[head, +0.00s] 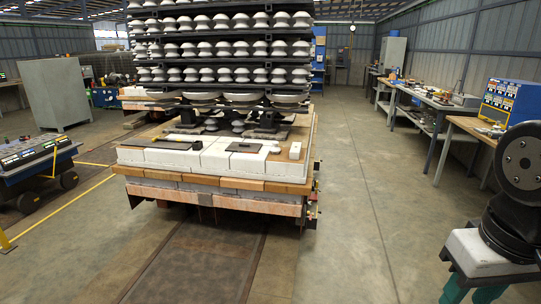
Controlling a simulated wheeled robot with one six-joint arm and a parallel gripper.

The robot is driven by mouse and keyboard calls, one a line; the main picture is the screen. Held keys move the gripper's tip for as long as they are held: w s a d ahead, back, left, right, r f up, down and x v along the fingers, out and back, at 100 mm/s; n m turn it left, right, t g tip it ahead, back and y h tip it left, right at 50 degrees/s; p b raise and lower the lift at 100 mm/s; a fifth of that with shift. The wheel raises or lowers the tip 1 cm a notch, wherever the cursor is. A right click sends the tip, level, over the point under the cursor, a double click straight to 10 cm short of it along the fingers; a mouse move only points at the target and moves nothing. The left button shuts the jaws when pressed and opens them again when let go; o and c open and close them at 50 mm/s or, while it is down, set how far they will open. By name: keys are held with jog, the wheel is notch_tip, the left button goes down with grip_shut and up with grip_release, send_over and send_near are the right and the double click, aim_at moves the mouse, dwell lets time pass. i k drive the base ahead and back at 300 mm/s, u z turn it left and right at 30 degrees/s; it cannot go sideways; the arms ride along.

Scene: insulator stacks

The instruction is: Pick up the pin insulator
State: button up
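Many pale, glossy insulators (240,47) stand in several rows on the dark shelves of a tall rack in the middle of the head view. They look alike and small from here, and I cannot tell which one is the pin insulator. A few more rounded insulators (238,125) sit lower, under the rack's bottom shelf. Wide discs (247,98) rest along that bottom shelf. A dark jointed arm part (522,165) shows at the right edge, apart from the rack. My gripper is not in view.
The rack stands on a brick-edged cart (232,184) with white blocks (215,158) on its front deck. A control console (30,155) is at left, and a grey cabinet (54,95) stands behind it. Workbenches (430,100) line the right wall. The floor (362,190) right of the cart is clear.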

aim_at(275, 150)
jog(key=i, duration=2)
jog(key=u, duration=1.4)
jog(key=i, duration=1.7)
jog(key=z, duration=1.8)
